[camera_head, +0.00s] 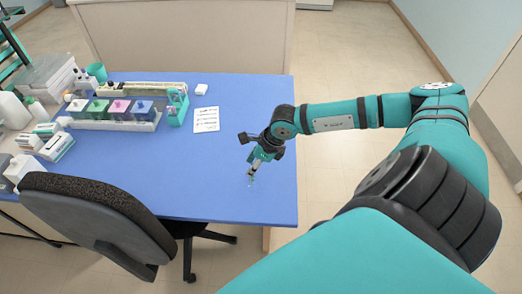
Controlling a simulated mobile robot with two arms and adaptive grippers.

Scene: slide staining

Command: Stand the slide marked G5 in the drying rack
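My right gripper (254,170) reaches in from the right and points down over the front right part of the blue table. It looks shut on a small, pale, see-through piece (251,179) that looks like a glass slide; any marking on it is too small to read. Whether the piece touches the table cannot be told. A long, low, pale rack (140,90) with a row of slots lies along the table's back edge and may be the drying rack. My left gripper is not in view.
Staining jars with green, pink and blue tops (119,108) stand in a white tray. A teal holder (177,108), a written sheet (206,120) and a small white block (201,90) are nearby. Boxes and bottles crowd the left. A chair (95,215) stands in front. The table's middle is clear.

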